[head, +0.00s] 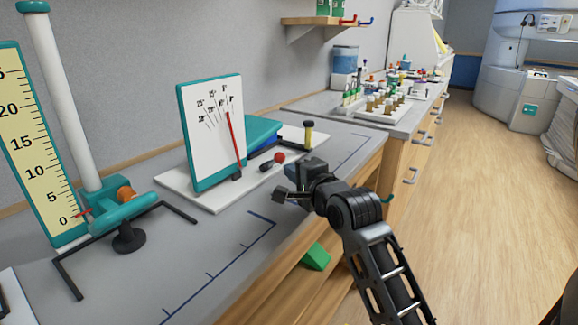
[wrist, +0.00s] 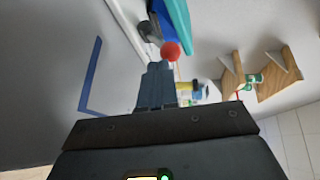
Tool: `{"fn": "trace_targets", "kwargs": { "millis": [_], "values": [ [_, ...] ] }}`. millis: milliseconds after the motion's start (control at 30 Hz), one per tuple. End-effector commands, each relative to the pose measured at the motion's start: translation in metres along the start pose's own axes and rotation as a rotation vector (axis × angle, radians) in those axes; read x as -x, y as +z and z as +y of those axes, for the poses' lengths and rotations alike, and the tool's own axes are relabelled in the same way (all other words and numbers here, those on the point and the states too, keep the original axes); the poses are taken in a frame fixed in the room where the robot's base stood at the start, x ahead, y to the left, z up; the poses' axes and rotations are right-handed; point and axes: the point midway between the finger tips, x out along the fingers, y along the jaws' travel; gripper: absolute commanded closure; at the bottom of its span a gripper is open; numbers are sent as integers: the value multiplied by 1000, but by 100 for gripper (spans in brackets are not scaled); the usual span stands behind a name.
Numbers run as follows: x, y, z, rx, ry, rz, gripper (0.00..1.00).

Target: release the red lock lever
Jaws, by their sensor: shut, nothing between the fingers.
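The lock lever ends in a red ball knob (head: 279,158) with a dark arm, on the white base of the teal-framed dial board (head: 212,130). In the wrist view the red knob (wrist: 170,50) shows just beyond my fingertips, slightly right of them. My gripper (head: 284,193) is shut and empty, in front of the base on the near side of the knob. Its fingers also show in the wrist view (wrist: 157,75). I cannot tell whether they touch the knob.
A yellow-and-black post (head: 308,136) stands behind the knob. A teal scale stand (head: 88,200) is at the left. A green wedge (head: 316,257) lies below the bench top. The bench front around the blue lines (head: 235,249) is clear.

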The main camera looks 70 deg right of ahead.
Motion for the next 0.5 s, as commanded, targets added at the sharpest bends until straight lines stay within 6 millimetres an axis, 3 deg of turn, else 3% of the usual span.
{"fn": "trace_targets", "kwargs": {
  "millis": [200, 500],
  "values": [
    [-18, 0, -6, -1, 0, 1, 100],
    [-21, 0, -7, -1, 0, 0, 100]
  ]
}}
